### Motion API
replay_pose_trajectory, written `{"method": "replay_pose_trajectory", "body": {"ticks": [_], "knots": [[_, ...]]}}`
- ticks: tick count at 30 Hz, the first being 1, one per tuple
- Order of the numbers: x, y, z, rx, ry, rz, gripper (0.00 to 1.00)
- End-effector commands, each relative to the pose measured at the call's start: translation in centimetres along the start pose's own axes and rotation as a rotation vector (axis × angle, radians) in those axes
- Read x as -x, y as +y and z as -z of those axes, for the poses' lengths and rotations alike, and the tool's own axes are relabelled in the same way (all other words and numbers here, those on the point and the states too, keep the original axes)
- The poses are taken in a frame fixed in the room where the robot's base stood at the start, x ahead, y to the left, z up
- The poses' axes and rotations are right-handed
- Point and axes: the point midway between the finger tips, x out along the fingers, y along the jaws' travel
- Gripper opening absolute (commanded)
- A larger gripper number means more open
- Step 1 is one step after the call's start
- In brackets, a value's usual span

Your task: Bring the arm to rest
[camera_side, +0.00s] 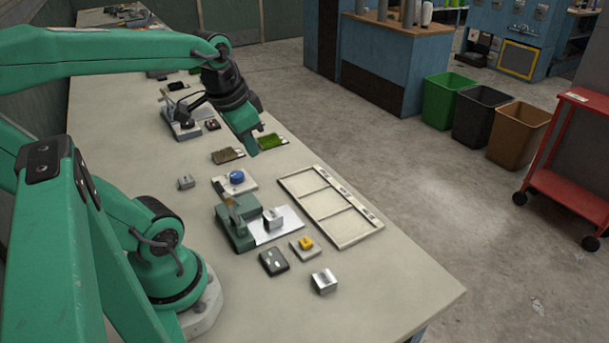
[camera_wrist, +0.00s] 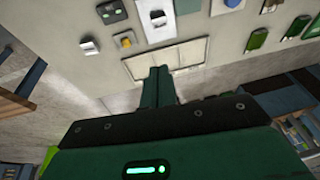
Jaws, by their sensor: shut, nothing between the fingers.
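My gripper (camera_side: 256,143) hangs from the outstretched green arm above the long pale bench (camera_side: 410,283), beyond the framed tray. Its fingers are together with nothing between them. In the wrist view my gripper (camera_wrist: 157,72) also shows as a closed dark green pair of fingers, with the bench upside down behind it. In the side view the fingertips appear in front of a green turf sample (camera_side: 270,141) and right of a brown sample (camera_side: 228,155). I cannot tell the exact height of the fingertips above the bench.
A three-part framed tray (camera_side: 330,206) lies near the bench's right edge. Bins (camera_side: 449,100) stand on the floor beyond.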

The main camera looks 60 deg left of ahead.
Motion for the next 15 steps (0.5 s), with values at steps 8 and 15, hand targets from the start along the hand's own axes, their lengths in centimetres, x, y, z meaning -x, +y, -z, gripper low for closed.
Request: {"method": "replay_pose_trajectory", "body": {"ticks": [8, 15], "knots": [[0.8, 5.1, 1.0, 0.004, 0.135, -0.05, 0.0], [1.4, 7.6, 1.1, 0.02, 0.2, -0.095, 0.0]]}}
